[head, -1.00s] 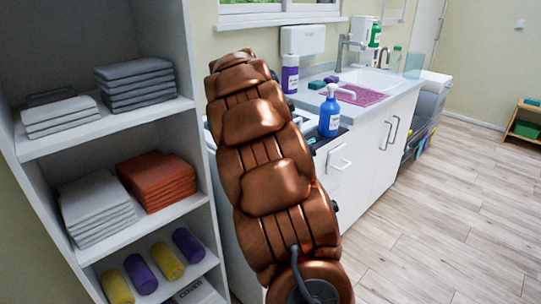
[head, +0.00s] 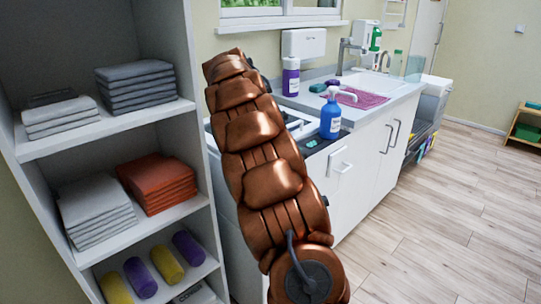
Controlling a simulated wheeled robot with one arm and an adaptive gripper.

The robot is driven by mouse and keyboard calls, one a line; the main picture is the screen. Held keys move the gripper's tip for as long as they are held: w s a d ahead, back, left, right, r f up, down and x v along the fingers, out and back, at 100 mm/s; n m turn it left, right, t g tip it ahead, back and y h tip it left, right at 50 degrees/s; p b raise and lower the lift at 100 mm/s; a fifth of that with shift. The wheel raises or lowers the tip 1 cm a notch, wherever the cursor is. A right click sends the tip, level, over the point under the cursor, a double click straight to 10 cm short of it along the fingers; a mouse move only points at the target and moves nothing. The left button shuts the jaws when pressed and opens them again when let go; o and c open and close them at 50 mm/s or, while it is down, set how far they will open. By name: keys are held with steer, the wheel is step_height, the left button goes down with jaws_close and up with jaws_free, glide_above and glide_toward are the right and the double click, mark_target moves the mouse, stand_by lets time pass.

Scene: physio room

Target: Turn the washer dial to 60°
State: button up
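A white cabinet-like body (head: 238,255) shows between the shelf unit and the counter, mostly behind my copper-coloured arm. It may be the washer, but I cannot tell for sure. No dial or temperature marking shows in the head view. My arm rises through the middle of the view and covers much of that white body. My gripper is not in view, so its state and its place relative to the dial do not show.
An open shelf unit (head: 160,127) with folded towels and rolls stands close on the left. A blue pump bottle (head: 330,122) and a purple bottle (head: 291,82) stand on the counter right of my arm. The wooden floor (head: 440,220) at right is clear.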

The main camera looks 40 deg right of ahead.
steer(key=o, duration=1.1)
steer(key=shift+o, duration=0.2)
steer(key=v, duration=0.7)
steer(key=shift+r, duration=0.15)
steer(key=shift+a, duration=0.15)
